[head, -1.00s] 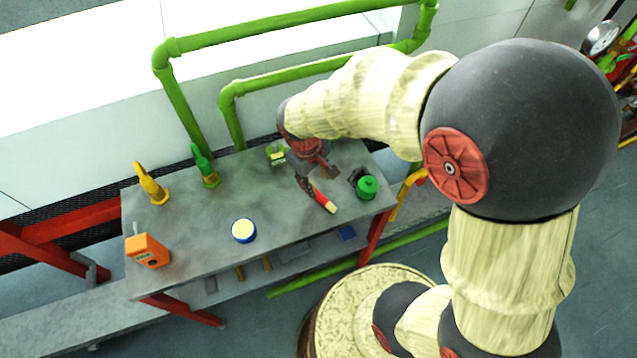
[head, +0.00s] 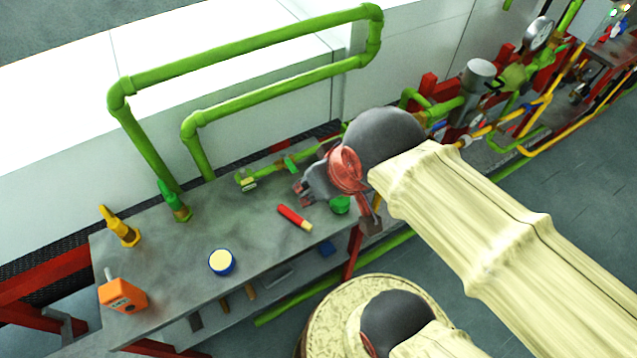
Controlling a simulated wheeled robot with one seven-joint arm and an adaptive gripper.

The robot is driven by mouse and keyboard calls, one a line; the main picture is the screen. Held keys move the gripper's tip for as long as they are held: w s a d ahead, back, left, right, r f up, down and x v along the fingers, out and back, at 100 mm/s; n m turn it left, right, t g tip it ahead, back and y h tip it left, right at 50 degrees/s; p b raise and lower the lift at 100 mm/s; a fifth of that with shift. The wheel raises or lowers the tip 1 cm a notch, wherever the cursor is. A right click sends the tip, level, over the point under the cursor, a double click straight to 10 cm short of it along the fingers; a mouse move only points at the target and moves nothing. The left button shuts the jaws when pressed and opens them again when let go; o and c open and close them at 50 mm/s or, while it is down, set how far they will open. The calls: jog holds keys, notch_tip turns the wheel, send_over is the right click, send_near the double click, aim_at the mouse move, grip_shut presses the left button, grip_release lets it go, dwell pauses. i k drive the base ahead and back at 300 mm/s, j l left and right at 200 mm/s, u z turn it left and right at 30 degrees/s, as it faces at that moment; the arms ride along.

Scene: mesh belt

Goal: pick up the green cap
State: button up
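The green cap (head: 340,205) is near the right end of the grey table (head: 185,265); its upper part is hidden behind my gripper. My gripper (head: 337,208) is over that end of the table, with one finger to the left of the cap and the other to its right. The fingers are spread wide and the gripper is open. I cannot tell how high above the cap the fingers are, or whether they touch it.
A red marker-like stick (head: 294,217) lies just left of the cap. A blue-and-cream round tin (head: 221,262), an orange box (head: 123,296), a yellow bottle (head: 120,228) and a green bottle (head: 174,203) stand farther left. Green pipes (head: 245,53) rise behind the table.

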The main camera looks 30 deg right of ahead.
aim_at(340, 205)
jog(key=j+z, duration=0.2)
jog(key=z, duration=1.8)
jog(key=k+j+z, duration=0.1)
jog(key=k+j, duration=0.2)
jog(key=k+j+z, duration=0.1)
jog(key=k+j, duration=0.15)
jog(key=k, duration=0.2)
jog(key=k+j+z, duration=0.15)
jog(key=k, duration=0.25)
